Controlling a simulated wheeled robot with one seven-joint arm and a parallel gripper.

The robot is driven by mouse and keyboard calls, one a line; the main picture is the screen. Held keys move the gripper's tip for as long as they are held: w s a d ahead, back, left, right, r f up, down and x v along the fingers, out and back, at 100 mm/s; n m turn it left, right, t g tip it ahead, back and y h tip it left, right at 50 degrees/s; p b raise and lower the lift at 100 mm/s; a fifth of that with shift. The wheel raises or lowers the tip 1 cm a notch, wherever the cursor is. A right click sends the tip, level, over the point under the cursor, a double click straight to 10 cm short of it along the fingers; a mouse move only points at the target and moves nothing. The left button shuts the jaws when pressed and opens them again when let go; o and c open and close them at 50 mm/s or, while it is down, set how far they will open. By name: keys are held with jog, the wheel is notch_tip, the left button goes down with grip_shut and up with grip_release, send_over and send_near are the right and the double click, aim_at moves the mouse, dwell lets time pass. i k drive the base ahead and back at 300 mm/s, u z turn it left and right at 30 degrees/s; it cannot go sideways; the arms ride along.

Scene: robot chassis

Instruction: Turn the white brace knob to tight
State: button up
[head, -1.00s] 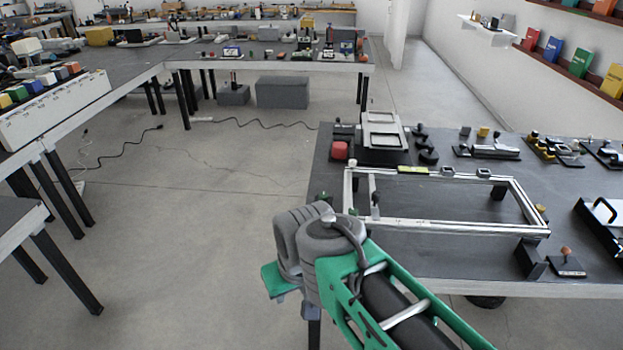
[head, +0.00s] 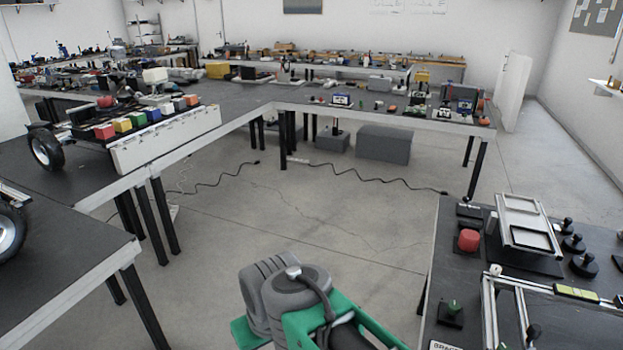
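A partly cut-off label (head: 441,346) beginning "BRAC" lies at the table's near left edge. A green-topped knob (head: 453,306) on a black base and a dark knob (head: 533,331) stand close to the frame. My arm shows at the bottom middle, left of this table and apart from it. My gripper's fingers are not in view.
The right table (head: 437,235) also carries a red button (head: 468,240) and a silver tray-like fixture (head: 523,222). A left table (head: 62,290) and a far bench (head: 392,112) surround open grey floor (head: 330,215). A black cable (head: 376,180) lies across the floor.

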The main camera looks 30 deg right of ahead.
aim_at(496, 270)
jog(key=u, duration=0.1)
jog(key=i, duration=1.55)
jog(key=z, duration=0.5)
jog(key=i, duration=0.8)
jog(key=z, duration=1.5)
jog(key=i, duration=0.9)
jog(key=z, duration=0.85)
